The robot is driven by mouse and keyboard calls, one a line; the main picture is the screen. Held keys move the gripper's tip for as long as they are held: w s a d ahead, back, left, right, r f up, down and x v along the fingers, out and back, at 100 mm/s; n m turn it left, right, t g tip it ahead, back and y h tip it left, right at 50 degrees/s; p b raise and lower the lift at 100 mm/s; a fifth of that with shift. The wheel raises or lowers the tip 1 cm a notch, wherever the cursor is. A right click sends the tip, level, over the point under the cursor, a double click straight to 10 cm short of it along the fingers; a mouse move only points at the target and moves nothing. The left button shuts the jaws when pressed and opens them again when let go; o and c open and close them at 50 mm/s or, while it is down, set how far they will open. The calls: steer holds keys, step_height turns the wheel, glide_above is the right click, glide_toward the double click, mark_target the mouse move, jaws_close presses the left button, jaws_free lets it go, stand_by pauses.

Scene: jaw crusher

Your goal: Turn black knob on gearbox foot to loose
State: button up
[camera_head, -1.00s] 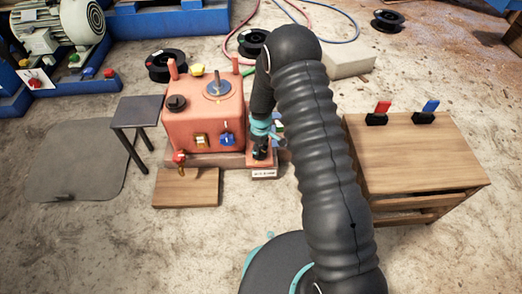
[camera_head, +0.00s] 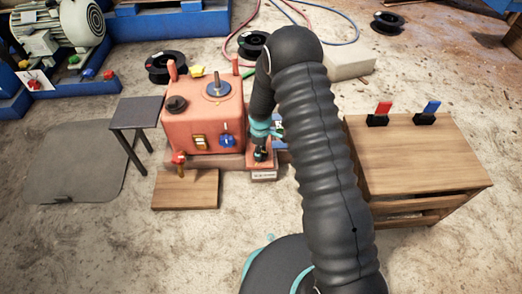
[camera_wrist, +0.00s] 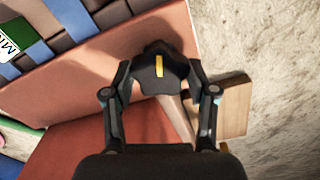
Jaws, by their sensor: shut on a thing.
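The gearbox (camera_head: 203,113) is a salmon-red box standing left of my arm in the head view. Its foot (camera_head: 262,164) juts out at the lower right, with a small white label (camera_head: 263,175) on its front. The black knob (camera_wrist: 158,68) with a yellow mark shows in the wrist view, between my fingers. My gripper (camera_wrist: 160,90) is shut on the knob, one finger on each side. In the head view my gripper (camera_head: 260,152) is small and dark above the foot, and it largely hides the knob there.
A small dark stool (camera_head: 138,112) stands left of the gearbox. A wooden board (camera_head: 186,190) lies in front. Cable reels and hoses lie behind.

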steer(key=o, duration=1.1)
steer(key=shift+o, duration=0.2)
step_height(320, 180, up, 12)
